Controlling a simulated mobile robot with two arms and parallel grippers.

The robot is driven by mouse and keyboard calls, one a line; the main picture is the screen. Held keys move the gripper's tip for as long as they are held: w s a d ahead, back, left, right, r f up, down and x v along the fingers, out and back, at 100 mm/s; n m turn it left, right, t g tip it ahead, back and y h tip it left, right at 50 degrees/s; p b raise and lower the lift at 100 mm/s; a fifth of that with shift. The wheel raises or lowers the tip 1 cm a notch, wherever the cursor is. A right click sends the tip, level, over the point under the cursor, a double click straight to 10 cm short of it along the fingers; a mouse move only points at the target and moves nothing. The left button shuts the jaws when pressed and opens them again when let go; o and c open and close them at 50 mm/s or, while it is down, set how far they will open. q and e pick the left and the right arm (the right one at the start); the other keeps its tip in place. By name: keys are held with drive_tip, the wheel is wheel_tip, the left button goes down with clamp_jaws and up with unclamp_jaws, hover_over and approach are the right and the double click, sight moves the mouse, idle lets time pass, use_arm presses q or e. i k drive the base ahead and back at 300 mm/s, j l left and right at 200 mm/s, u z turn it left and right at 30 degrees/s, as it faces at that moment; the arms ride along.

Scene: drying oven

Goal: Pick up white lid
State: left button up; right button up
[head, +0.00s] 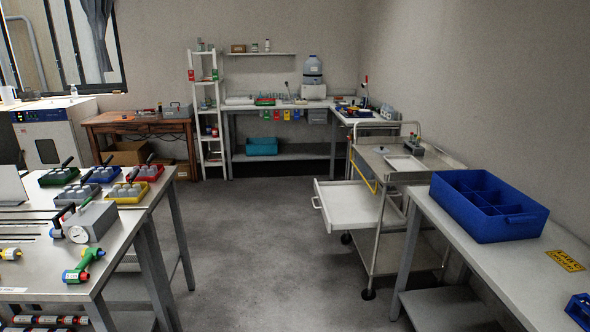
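I cannot make out a white lid for certain. A flat whitish rectangular piece (405,163) lies on top of the metal cart at the right; it is too small to tell whether it is a lid. A white upright panel (9,188) is cut off by the left edge, on the left workbench. Neither of my grippers is in view.
The left workbench (125,236) holds small coloured trays, a grey box with a dial (91,222) and a green tool (83,264). The cart's drawer (352,205) is pulled out. A blue divided crate (488,206) stands on the right bench. The middle floor is clear.

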sight(381, 150)
drive_tip(key=i, duration=2.3)
